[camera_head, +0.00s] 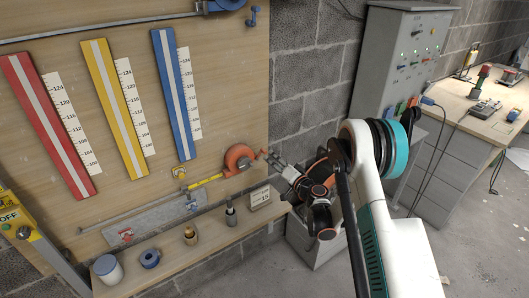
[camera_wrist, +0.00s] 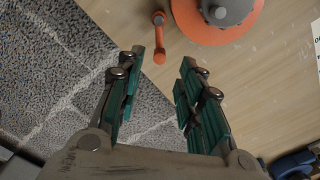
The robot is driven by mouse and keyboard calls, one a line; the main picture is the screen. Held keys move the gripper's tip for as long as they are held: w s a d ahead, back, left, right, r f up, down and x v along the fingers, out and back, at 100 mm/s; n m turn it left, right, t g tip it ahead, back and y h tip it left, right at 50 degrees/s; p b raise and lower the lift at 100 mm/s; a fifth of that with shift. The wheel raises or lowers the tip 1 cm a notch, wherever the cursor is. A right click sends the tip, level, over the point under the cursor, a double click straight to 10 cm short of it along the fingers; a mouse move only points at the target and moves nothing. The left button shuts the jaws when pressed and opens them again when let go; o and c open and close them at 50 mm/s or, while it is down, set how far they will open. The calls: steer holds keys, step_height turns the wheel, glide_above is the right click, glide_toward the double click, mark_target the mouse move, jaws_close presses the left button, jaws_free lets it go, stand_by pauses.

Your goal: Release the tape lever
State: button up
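The orange tape reel (camera_head: 240,158) with a grey hub is mounted low on the wooden board, and yellow tape (camera_head: 206,181) runs out of it to the left. In the wrist view the reel (camera_wrist: 217,12) is at the top. A small orange lever (camera_wrist: 159,38) with a round pivot end is beside it, separate in the picture. My gripper (camera_wrist: 163,62) is open and empty. Its two green-padded fingers point at the lever, whose lower end appears near the gap between the fingertips. In the head view my gripper (camera_head: 279,168) is just right of the reel; contact cannot be told.
Red (camera_head: 47,124), yellow (camera_head: 115,109) and blue (camera_head: 176,93) striped strips with scales are on the board. A shelf (camera_head: 205,241) below bears a white jar (camera_head: 108,269), small parts and a card (camera_head: 260,197). A grey control cabinet (camera_head: 395,60) stands behind my arm.

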mark_target(266, 152)
steer(key=b+x, duration=0.1)
steer(key=x, duration=0.6)
steer(key=shift+w+b, duration=0.15)
steer(key=shift+b, duration=0.25)
steer(key=shift+c, duration=0.3)
